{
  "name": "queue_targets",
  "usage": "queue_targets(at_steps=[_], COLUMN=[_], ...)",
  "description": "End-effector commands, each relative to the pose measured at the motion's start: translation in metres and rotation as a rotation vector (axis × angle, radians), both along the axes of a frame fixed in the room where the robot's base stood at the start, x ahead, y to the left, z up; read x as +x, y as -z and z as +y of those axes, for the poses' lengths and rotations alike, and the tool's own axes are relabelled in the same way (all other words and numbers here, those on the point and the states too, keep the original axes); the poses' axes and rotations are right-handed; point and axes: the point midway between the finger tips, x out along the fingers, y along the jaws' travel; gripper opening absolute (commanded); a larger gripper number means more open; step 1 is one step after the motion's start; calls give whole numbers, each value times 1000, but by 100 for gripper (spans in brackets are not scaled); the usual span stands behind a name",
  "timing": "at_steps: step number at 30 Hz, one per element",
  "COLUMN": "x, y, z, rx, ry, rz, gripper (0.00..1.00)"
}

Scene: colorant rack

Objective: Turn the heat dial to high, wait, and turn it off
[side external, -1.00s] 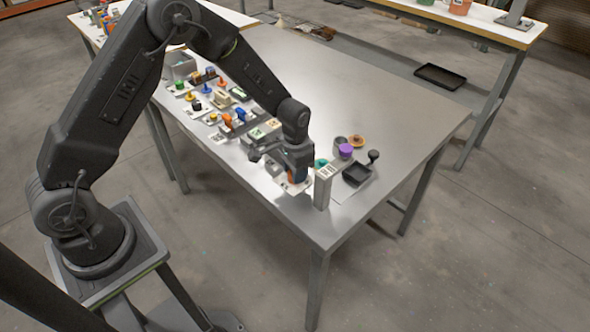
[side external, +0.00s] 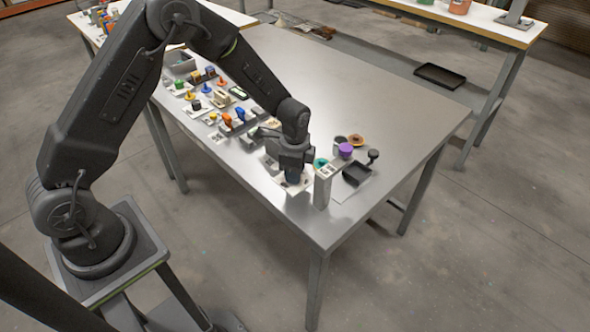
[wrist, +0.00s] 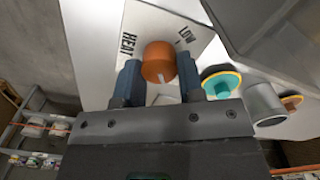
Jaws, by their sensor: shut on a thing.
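The heat dial (wrist: 158,60) is an orange round knob with a white line on it, seen in the wrist view. The line points toward the bottom of the picture, towards my gripper's body. The dial stands on a white plate (wrist: 150,20) marked HEAT and LOW; no "high" or "off" mark can be read. My gripper (wrist: 160,80) has its two blue fingers on either side of the dial and is shut on it. In the side external view my gripper (side external: 292,177) is low over the plate and hides the dial.
Several small coloured parts line the table's left side. The table's far middle (side external: 350,85) is clear.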

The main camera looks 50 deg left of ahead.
Motion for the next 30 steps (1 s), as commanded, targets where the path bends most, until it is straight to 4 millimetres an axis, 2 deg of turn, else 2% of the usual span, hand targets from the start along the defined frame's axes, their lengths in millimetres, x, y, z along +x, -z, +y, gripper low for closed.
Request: queue_targets(at_steps=[9,22,23,30], x=[0,0,0,0], y=[-1,-1,-1,0], z=[0,0,0,0], rx=[0,0,0,0], ry=[87,97,97,96], rz=[0,-1,-1,-1], gripper=[12,12,36,59])
